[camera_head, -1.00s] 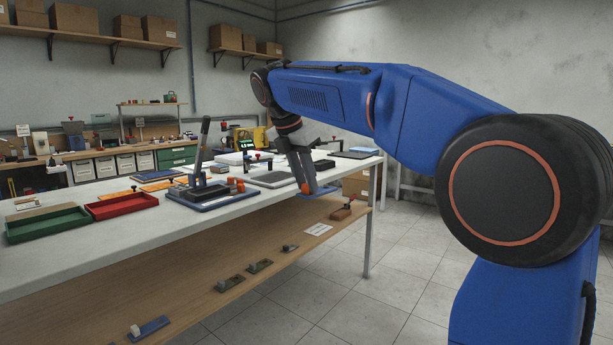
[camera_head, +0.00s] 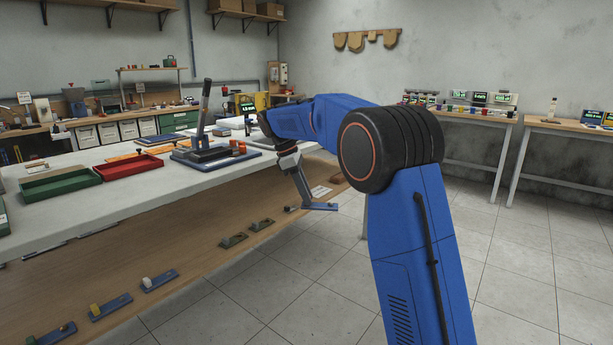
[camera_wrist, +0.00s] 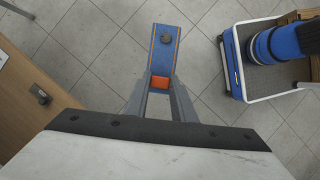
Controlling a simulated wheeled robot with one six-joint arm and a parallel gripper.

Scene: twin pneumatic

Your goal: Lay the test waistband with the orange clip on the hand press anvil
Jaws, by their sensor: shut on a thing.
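My gripper (camera_head: 305,201) is shut on the test waistband, a flat blue strip (camera_head: 322,207), and holds it in the air off the bench's front edge. In the wrist view the strip (camera_wrist: 165,52) points away from the fingers, with a dark round knob near its far end. The orange clip (camera_wrist: 159,83) sits between my fingertips (camera_wrist: 158,88). The hand press (camera_head: 205,150) stands on the bench, its lever (camera_head: 204,105) upright. It is left of and beyond my gripper, apart from the waistband. Its anvil is too small to make out.
Green (camera_head: 60,184) and red (camera_head: 130,166) trays lie on the bench left of the press.

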